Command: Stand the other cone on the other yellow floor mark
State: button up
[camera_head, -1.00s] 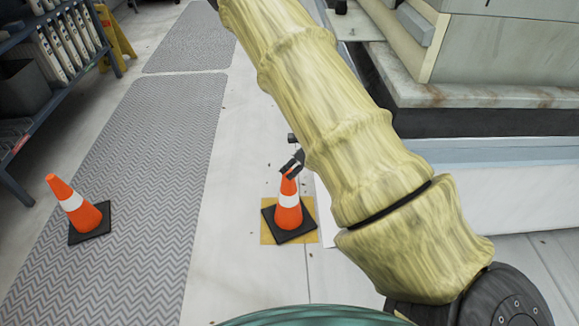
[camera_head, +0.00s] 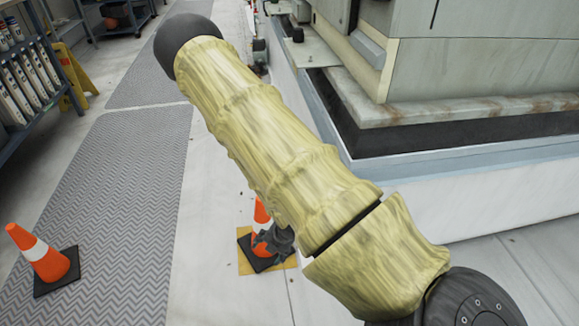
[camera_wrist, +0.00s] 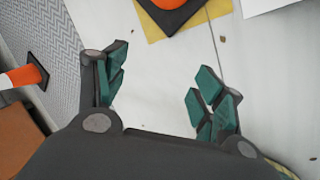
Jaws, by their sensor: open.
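One orange cone (camera_head: 261,212) with a white band and black base stands upright on a yellow floor mark (camera_head: 246,264), partly hidden by my arm and gripper. My gripper (camera_head: 273,238) overlaps its right side in the head view. In the wrist view my gripper (camera_wrist: 162,88) is open and empty, with floor between its teal pads. The marked cone's black base (camera_wrist: 172,14) lies beyond the fingertips, apart from them. A second cone (camera_head: 38,253) stands on the grey mat at left; it also shows in the wrist view (camera_wrist: 22,76). I see no second yellow mark.
A grey ribbed mat (camera_head: 120,200) runs along the left. A shelf rack (camera_head: 35,75) and a yellow folding sign (camera_head: 75,72) stand behind it. A walled unit (camera_head: 480,180) bounds the right. An orange-brown surface (camera_wrist: 20,135) shows in the wrist view; I cannot tell what it is.

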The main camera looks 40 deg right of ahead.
jog(key=s+a+f+m+g, duration=0.1)
jog(key=s+a+m, duration=0.2)
jog(key=s+m, duration=0.4)
jog(key=s+a+f+m+g, duration=0.2)
jog(key=s+a+m, duration=0.2)
jog(key=s+m, duration=0.4)
jog(key=s+a+f+m+g+h, duration=0.1)
jog(key=s+a+m, duration=0.3)
jog(key=s+m, duration=0.3)
jog(key=shift+s+f, duration=0.35)
jog(key=shift+f, duration=0.05)
jog(key=shift+a, duration=0.1)
notch_tip(320, 180, up, 35)
jog(key=p, duration=3.4)
jog(key=shift+f+p, duration=0.2)
jog(key=shift+p, duration=0.1)
